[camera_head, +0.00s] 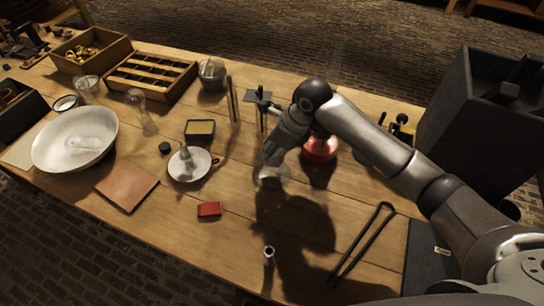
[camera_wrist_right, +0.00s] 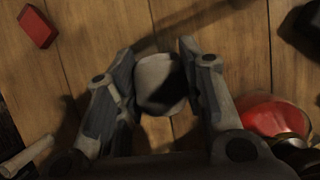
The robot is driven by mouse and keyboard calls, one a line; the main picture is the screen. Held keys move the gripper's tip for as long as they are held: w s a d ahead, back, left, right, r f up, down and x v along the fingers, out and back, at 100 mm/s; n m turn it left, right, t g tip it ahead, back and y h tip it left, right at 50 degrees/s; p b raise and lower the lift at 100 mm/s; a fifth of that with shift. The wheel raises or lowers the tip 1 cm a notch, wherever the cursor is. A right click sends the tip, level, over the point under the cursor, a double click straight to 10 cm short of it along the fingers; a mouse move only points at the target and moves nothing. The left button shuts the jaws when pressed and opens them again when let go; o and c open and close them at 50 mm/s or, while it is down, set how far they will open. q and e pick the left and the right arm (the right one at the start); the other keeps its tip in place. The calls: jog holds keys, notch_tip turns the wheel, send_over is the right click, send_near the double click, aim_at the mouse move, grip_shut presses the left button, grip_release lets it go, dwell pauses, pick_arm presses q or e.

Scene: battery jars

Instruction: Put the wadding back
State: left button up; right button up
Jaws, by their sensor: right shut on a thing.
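My right gripper (camera_head: 271,162) points down over the middle of the table, shut on a pale grey-white lump (camera_head: 270,176) that looks like the wadding. In the right wrist view the gripper (camera_wrist_right: 157,54) has a finger on each side of this lump (camera_wrist_right: 158,80), whose right side is in dark shadow. I cannot tell from the head view whether the lump touches the table. My left gripper is not in view.
A white saucer (camera_head: 203,172) with a pale thing on it stands left of the gripper, and a red block (camera_head: 209,209) lies nearer the front. A red round thing (camera_head: 320,149) is just right. Tongs (camera_head: 362,240), a small metal cylinder (camera_head: 269,256) and a large white bowl (camera_head: 48,147) are around.

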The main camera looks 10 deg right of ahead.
jog(key=shift+f+p, duration=0.3)
jog(key=shift+f, duration=1.85)
jog(key=o, duration=1)
jog(key=shift+f, duration=0.1)
jog(key=b+v, duration=0.1)
jog(key=v, duration=1.1)
